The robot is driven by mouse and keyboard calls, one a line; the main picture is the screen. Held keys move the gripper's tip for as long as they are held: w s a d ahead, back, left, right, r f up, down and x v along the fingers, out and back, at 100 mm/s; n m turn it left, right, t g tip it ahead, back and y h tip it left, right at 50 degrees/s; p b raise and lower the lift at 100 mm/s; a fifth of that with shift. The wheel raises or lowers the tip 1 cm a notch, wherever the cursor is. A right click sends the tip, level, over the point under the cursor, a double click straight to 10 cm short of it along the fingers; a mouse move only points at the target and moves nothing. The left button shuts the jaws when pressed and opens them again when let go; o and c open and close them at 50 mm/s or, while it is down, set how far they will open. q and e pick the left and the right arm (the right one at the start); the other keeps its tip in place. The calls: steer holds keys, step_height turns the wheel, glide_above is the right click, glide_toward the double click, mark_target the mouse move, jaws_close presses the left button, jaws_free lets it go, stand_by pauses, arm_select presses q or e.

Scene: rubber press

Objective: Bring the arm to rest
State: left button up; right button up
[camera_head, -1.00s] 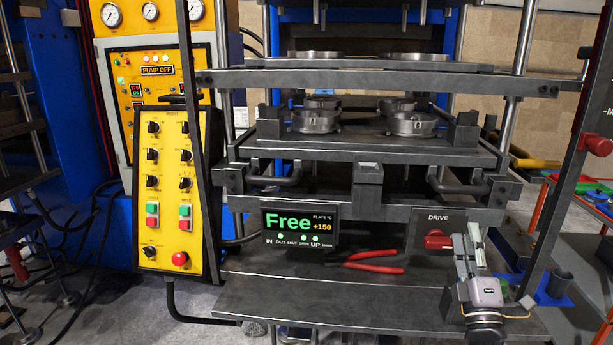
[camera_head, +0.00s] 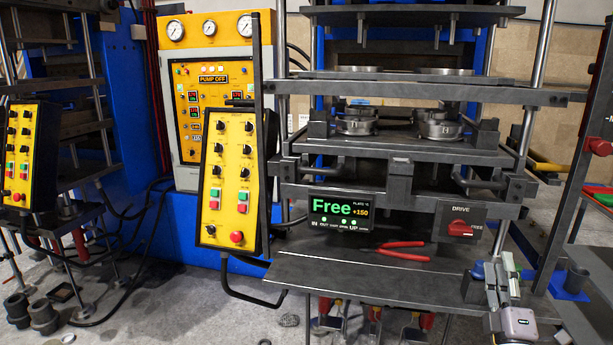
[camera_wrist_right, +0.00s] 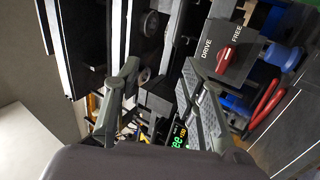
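My right gripper (camera_head: 493,270) is low on the right in the head view, in front of the press's lower shelf. Its fingers are apart with nothing seen between them. In the right wrist view the open fingers (camera_wrist_right: 160,75) also show empty. The red switch knob (camera_head: 458,230) on the DRIVE/FREE panel is up and left of the gripper, apart from it. In the wrist view the knob (camera_wrist_right: 227,58) is to the right of the fingers. The display (camera_head: 341,213) reads "Free" and +150. My left arm and gripper are not in view.
Red-handled pliers (camera_head: 400,252) lie on the lower shelf (camera_head: 340,275). Round moulds (camera_head: 437,124) stand on the press plate. A yellow control box (camera_head: 232,180) hangs at the press's left. A blue holder (camera_head: 570,285) stands right of the gripper.

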steer(key=w+a+f+m+g+y, duration=0.1)
steer(key=a+f+m+g, duration=0.15)
steer(key=f, duration=1.05)
steer(key=a+f+m+g+y, duration=0.15)
steer(key=f+g, duration=0.25)
steer(key=f, duration=1)
steer(key=s+a+f+m+g+y, duration=0.15)
steer(key=s+f, duration=0.25)
steer(key=f, duration=0.4)
steer(key=s+a+f+m+g, duration=0.1)
steer(key=s+a+f+g, duration=0.2)
steer(key=f, duration=0.4)
steer(key=s+a+f+m+g, duration=0.15)
steer(key=s+f, duration=0.25)
steer(key=f, duration=0.4)
steer(key=s+a+f+m+g+y, duration=0.1)
steer(key=s+a+f+g, duration=0.1)
steer(key=s+f, duration=0.7)
steer(key=s+a+f+m+g, duration=0.1)
steer(key=s+a+f+g, duration=0.15)
steer(key=s+f, duration=0.6)
steer(key=s+f+m+g, duration=0.1)
steer(key=s+f+g, duration=0.1)
steer(key=s, duration=1)
steer(key=s+a+f+m+g, duration=0.1)
steer(key=s+f+g, duration=0.1)
steer(key=s, duration=1)
steer(key=shift+s+g, duration=0.25)
steer(key=shift+g, duration=0.45)
